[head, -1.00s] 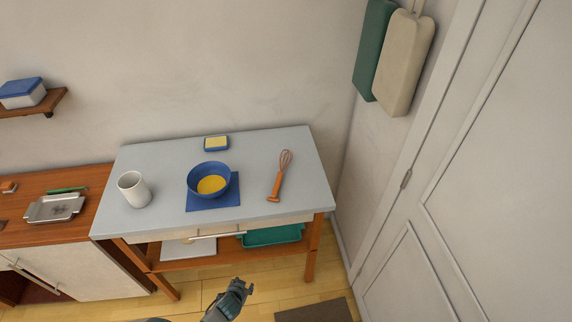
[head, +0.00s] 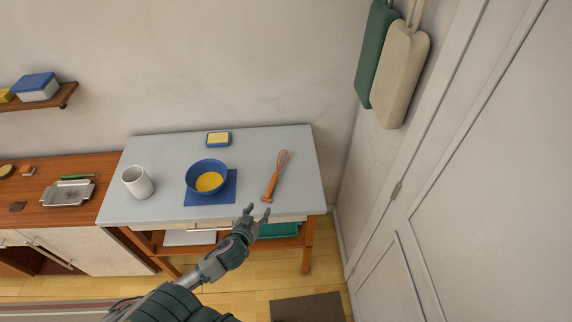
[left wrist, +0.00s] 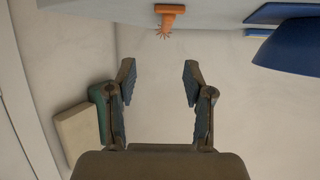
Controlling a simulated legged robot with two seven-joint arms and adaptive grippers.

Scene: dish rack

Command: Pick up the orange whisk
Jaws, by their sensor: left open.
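The orange whisk (head: 271,184) lies on the right part of the grey table top, its handle toward the front edge and its wire end toward the wall. In the left wrist view the whisk (left wrist: 169,11) shows at the top, beyond the fingertips. My left gripper (head: 256,213) is open and empty, just in front of the table's front edge, close to the handle end but apart from it. Its two fingers (left wrist: 158,72) stand wide apart in the left wrist view. My right gripper is in neither view.
A blue bowl (head: 194,181) with yellow contents stands on a blue mat (head: 227,198) left of the whisk. A white mug (head: 137,182) and a butter dish (head: 218,139) are also on the table (head: 165,156). Two boards (head: 401,75) hang on the right wall.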

